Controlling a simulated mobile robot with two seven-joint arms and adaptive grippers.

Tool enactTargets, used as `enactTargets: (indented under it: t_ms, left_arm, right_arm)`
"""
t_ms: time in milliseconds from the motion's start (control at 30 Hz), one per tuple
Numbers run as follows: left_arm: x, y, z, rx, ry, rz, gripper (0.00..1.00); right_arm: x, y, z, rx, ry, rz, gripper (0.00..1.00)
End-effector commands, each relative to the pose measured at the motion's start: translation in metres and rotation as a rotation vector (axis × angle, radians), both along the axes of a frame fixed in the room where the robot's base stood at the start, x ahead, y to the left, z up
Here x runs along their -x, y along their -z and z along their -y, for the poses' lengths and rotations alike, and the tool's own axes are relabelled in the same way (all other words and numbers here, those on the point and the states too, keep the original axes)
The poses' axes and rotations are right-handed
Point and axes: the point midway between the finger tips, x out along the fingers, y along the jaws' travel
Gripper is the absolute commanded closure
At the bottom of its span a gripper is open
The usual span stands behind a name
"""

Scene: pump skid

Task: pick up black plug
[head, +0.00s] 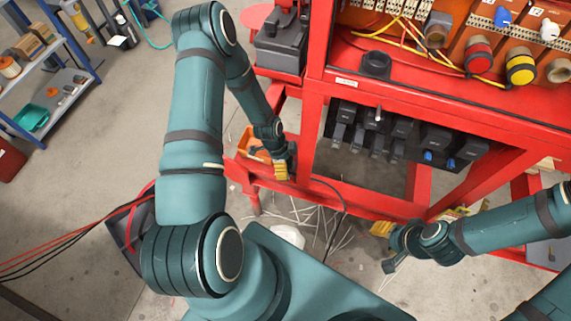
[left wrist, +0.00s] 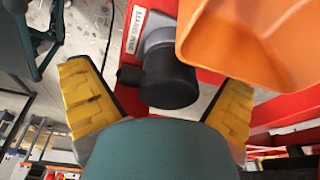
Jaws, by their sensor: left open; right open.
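In the head view my left gripper (head: 283,168) is beside the lower red beam, and I cannot make out the plug there. My right gripper (head: 386,246) is open and empty, low in front of the skid.
An orange bin (left wrist: 255,40) is close to the right finger; it also shows in the head view (head: 250,145). A white label (left wrist: 134,30) is on the red frame. The red skid (head: 430,90) carries black switches (head: 400,140) and coloured buttons. A blue shelf (head: 50,90) stands at the left.

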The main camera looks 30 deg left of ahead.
Motion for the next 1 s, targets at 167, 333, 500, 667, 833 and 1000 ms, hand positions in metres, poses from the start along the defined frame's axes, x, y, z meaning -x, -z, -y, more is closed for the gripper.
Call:
enactTargets:
  t_ms: [167, 333, 500, 667, 833, 1000]
  left_arm:
    - [-0.0004, 0.0031, 0.0007, 0.0, 0.0, 0.0, 0.0]
    - [-0.0004, 0.0027, 0.0006, 0.0, 0.0, 0.0, 0.25]
    - [-0.0006, 0.0026, 0.0005, -0.001, 0.001, 0.001, 0.73]
    - [-0.0012, 0.0023, 0.0004, -0.001, 0.0, 0.002, 0.74]
    - [-0.0014, 0.0019, 0.0003, -0.001, 0.0, 0.003, 0.74]
    - [-0.0021, -0.0033, 0.0, -0.002, 0.0, 0.005, 0.74]
  right_arm:
    - [-0.0004, 0.0003, 0.0001, 0.0, 0.0, 0.001, 0.53]
    - [-0.0004, 0.0002, 0.0001, 0.0, 0.0, 0.001, 0.53]
    - [-0.0004, 0.0003, 0.0001, 0.0, 0.0, 0.001, 0.53]
    - [-0.0004, 0.0002, 0.0001, 0.0, 0.0, 0.001, 0.53]
    - [-0.0004, 0.0002, 0.0001, 0.0, 0.0, 0.001, 0.53]
    - [-0.0003, -0.0011, 0.0, 0.0, 0.0, 0.001, 0.53]
